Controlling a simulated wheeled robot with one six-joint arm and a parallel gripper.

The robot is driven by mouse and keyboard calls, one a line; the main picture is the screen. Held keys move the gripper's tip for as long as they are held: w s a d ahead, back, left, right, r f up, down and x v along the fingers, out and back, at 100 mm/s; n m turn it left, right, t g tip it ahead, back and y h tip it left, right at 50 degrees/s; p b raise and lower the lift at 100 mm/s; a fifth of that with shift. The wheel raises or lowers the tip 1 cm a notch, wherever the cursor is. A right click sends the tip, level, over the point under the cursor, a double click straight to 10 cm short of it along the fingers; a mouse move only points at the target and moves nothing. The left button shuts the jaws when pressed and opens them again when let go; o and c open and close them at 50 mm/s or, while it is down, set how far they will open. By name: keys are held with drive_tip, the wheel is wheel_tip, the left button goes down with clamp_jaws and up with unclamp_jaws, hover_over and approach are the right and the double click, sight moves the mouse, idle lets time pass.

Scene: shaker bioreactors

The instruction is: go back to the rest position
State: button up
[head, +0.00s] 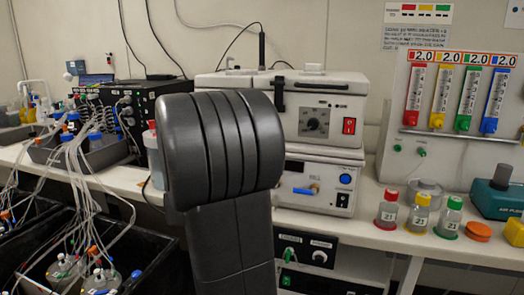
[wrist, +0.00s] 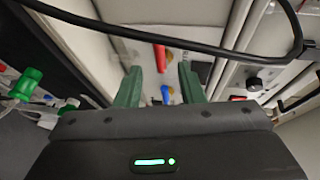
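In the wrist view my gripper (wrist: 160,78) shows two green fingers standing apart, with a clear gap and nothing held between them. Beyond the gap are pale panels with a red part (wrist: 160,57) and a small blue part (wrist: 167,94); neither is seen to touch the fingers. In the head view my dark arm rises in the middle and hides part of the bench and the machines behind it. The gripper itself cannot be seen there.
A white two-part machine (head: 324,92) stands behind my arm. Three capped bottles, red (head: 387,212), yellow (head: 419,216) and green (head: 449,219), stand at right, below a flow-meter panel (head: 450,75). Tubed vessels (head: 98,280) fill the lower left. A black cable (wrist: 170,42) crosses the wrist view.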

drive_tip(key=x, duration=0.5)
drive_tip(key=shift+d, duration=0.15)
drive_tip(key=shift+w+f+n+b, duration=0.1)
drive_tip(key=shift+f+n+b, duration=0.3)
drive_tip(key=shift+f+b, duration=0.1)
drive_tip(key=shift+f+n+t+h+b, duration=0.15)
drive_tip(key=shift+n+t+h+b, duration=0.2)
drive_tip(key=shift+n+h, duration=0.5)
drive_tip(key=shift+r, duration=0.2)
